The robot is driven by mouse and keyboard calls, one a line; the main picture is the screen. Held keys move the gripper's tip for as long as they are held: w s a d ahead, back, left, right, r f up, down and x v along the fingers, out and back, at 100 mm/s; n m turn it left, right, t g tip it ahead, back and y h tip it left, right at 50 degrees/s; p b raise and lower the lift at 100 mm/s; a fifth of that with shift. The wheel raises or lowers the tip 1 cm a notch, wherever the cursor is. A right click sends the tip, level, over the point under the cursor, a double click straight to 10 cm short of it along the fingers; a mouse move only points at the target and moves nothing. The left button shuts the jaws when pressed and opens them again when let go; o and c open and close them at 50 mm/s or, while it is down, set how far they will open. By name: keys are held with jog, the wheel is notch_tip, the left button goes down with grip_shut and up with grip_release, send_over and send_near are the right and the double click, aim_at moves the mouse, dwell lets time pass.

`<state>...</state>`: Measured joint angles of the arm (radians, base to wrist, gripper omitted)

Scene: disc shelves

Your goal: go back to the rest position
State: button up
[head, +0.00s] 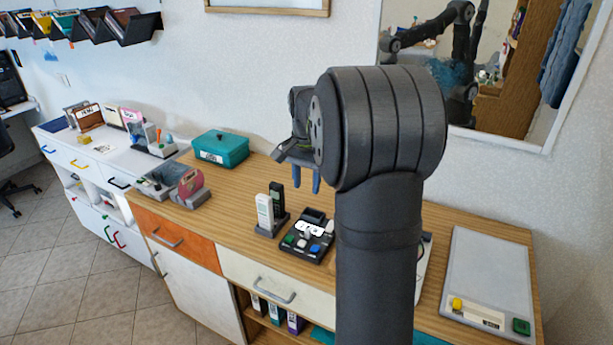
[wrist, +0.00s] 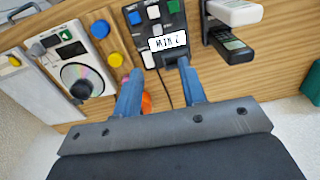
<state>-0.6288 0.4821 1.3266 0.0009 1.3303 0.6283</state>
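My gripper (head: 306,181) hangs over the wooden counter (head: 232,232) in the head view, its two blue fingers pointing down. In the wrist view my gripper (wrist: 161,82) has its fingers clearly apart, with nothing held between them. A dark button box (head: 309,240) with a white label lies below; it also shows just beyond the fingertips in the wrist view (wrist: 166,18). Part of an orange thing (wrist: 146,103) shows behind the left finger. My arm hides part of the counter in the head view.
White and black handsets (head: 265,212) stand beside the button box. A teal box (head: 221,148) and a pink item (head: 190,182) are farther left. A white player with a disc (wrist: 80,75) is left of the button box in the wrist view. A grey panel (head: 487,270) lies far right.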

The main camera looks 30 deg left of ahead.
aim_at(307, 230)
jog(key=shift+r, duration=0.75)
notch_tip(307, 230, down, 18)
jog(key=shift+r, duration=0.2)
jog(key=shift+d, duration=0.2)
jog(key=shift+r, duration=0.1)
dwell(2.2)
